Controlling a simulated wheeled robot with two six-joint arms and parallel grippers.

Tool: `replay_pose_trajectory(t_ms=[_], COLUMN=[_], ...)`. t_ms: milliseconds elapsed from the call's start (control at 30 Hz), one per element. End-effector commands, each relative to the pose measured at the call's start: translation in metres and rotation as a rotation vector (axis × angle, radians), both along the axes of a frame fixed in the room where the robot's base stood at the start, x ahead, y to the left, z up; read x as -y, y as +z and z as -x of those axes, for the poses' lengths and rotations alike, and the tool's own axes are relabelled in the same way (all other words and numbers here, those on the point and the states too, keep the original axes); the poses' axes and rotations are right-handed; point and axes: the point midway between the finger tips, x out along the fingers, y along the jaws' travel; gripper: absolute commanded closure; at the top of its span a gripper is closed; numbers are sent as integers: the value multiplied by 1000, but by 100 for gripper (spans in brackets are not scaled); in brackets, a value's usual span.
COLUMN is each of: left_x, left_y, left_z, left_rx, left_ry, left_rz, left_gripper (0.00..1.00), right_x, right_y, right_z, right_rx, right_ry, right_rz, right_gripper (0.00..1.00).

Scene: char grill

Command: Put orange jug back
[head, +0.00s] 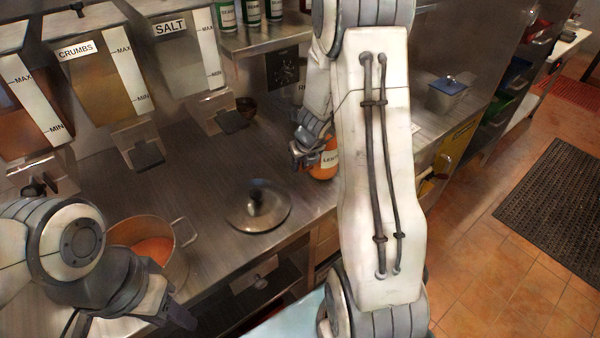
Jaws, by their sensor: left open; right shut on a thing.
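The orange jug (325,161) with a white label is at the right part of the steel counter, near its front edge. My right gripper (308,153) is shut on it from the left side. My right arm covers the jug's right side, and I cannot tell whether its base touches the counter. My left gripper (180,312) is open and empty at the lower left, in front of the pot.
A pot (178,262) with orange contents stands at the left front. A lid (258,212) lies mid-counter. Dispensers labelled CRUMBS (95,75) and SALT (180,50) line the back. A shelf (262,38) holds green containers. A blue-lidded tin (446,95) stands right.

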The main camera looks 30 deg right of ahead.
Motion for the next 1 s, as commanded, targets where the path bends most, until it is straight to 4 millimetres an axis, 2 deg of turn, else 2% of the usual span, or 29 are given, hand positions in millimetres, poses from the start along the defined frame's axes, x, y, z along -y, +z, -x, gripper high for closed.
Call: replay_pose_trajectory(t_ms=[33,67,300,467,500,533,567,867,1000], left_x=[0,0,0,0,0,0,0,0,0], left_y=[-11,-12,-10,-14,-12,-12,-12,-11,-2], left_z=[0,0,0,0,0,0,0,0,0], left_rx=[0,0,0,0,0,0,0,0,0], left_ry=[0,0,0,0,0,0,0,0,0], left_rz=[0,0,0,0,0,0,0,0,0], left_gripper=[55,55,55,55,55,55,55,55,55], right_x=[0,0,0,0,0,0,0,0,0], right_y=[-12,-13,-10,-15,-13,-13,-13,-12,1], right_z=[0,0,0,0,0,0,0,0,3], right_rx=[1,1,1,1,0,0,0,0,2], right_ry=[0,0,0,0,0,0,0,0,0], right_rz=[1,1,1,1,0,0,0,0,0], right_gripper=[100,100,100,100,66,54,51,51,51])
